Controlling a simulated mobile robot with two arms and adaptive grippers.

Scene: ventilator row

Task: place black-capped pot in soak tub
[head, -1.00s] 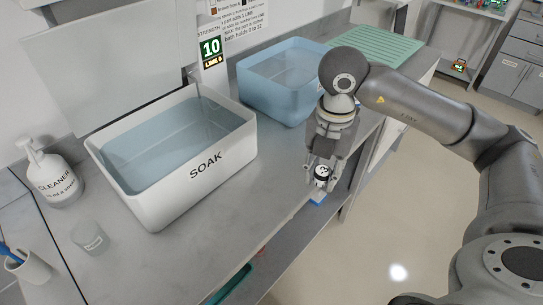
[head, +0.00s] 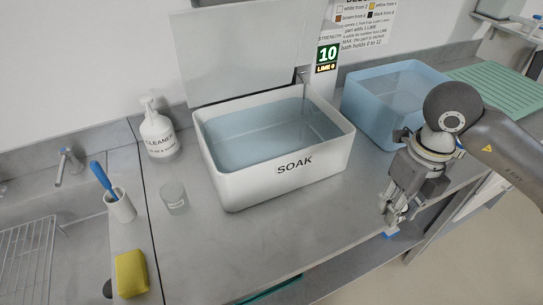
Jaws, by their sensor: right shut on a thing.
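The soak tub (head: 318,177) is a white open box marked SOAK. It stands on the counter in the middle of the head view and holds clear bluish liquid. My right gripper (head: 393,217) is to the right of the tub, near the counter's front edge, outside the tub and pointing down. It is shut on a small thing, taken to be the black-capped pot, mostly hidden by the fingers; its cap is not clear. A small blue patch (head: 390,234) shows just below the fingertips. My left gripper is not in view.
A blue tub (head: 385,115) and a green ridged mat (head: 500,92) are behind my right arm. A cleaner bottle (head: 158,135), a small clear beaker (head: 174,198), a brush cup (head: 121,206) and a yellow sponge (head: 131,274) stand left. Counter before the tub is clear.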

